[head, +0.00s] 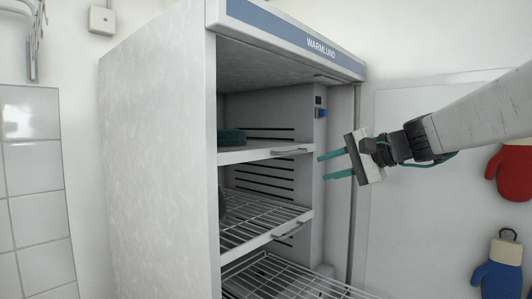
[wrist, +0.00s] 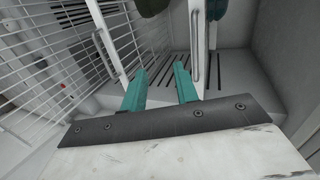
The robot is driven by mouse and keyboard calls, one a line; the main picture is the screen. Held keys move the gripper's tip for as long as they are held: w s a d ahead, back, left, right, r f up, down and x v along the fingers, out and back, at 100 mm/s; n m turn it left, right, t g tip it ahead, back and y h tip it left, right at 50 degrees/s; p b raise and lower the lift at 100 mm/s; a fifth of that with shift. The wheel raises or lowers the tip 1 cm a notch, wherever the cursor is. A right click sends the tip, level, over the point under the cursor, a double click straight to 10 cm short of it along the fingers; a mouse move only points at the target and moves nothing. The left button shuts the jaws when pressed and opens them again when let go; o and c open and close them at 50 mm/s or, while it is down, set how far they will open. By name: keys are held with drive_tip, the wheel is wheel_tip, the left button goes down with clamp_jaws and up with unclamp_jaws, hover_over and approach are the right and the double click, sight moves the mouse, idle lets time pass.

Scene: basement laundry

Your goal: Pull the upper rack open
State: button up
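The upper rack (head: 258,154) is inside the open drying cabinet, with a slim handle (head: 292,150) on its front edge. In the wrist view the upper rack (wrist: 204,45) runs upright, right of centre. My gripper (head: 324,168) is open and empty, its two teal fingers apart and pointing at the cabinet. The fingertips are just right of the handle and slightly lower in the head view, with a gap. In the wrist view the gripper (wrist: 160,84) has its right finger close below the rack edge. A dark green item (head: 231,138) lies on the upper rack, partly hidden by the cabinet side.
A middle wire rack (head: 262,232) with its own handle is below, bearing a dark item. A lower wire rack (head: 285,279) sticks out further. The cabinet's side wall (head: 160,160) stands left. A red mitt (head: 512,170) and a blue mitt (head: 499,275) hang at right.

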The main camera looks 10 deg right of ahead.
drive_tip(key=t, duration=0.2)
approach(296, 152)
drive_tip(key=shift+m+y, duration=0.3)
drive_tip(key=x, duration=0.9)
drive_tip(key=shift+f, duration=0.15)
